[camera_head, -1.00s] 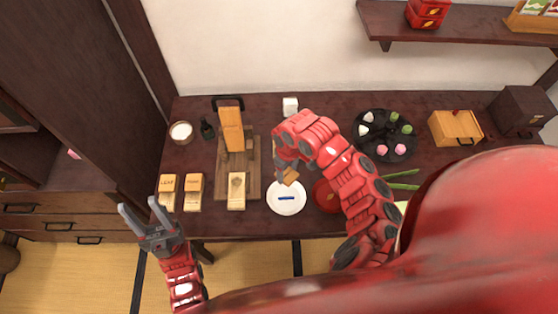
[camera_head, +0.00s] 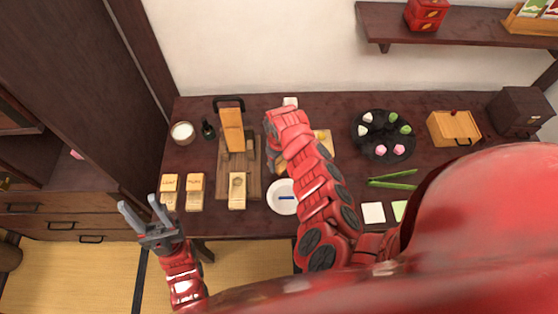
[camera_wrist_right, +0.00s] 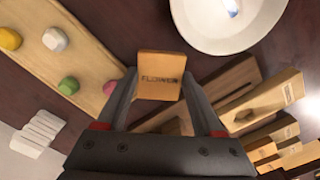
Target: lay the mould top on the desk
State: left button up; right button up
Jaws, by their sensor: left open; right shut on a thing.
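The mould top (camera_wrist_right: 160,75), a small wooden block marked FLOWER, is held between the fingers of my right gripper (camera_wrist_right: 160,88) in the right wrist view. In the head view, my right gripper (camera_head: 273,158) is over the desk (camera_head: 345,195), between the wooden board and the plate's far side, and its arm hides most of the block. A mould piece with a carved hollow (camera_head: 237,190) lies at the board's front edge. It shows beyond the gripper in the wrist view (camera_wrist_right: 262,108). My left gripper (camera_head: 143,222) is open and empty, in front of the desk's left front.
The wooden board (camera_head: 225,180) bears an upright wooden piece (camera_head: 232,130). Labelled wooden blocks (camera_head: 194,192) stand left of it. A white plate (camera_head: 283,208) with a blue item is near the front edge. A dark round tray (camera_head: 385,158) of sweets lies right. Some desk is bare between blocks and bowl (camera_head: 182,132).

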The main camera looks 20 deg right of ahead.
jog(key=shift+f, duration=0.3)
jog(key=shift+f+b, duration=0.5)
jog(key=shift+f, duration=0.1)
jog(key=o, duration=1.3)
jog(key=shift+o, duration=0.2)
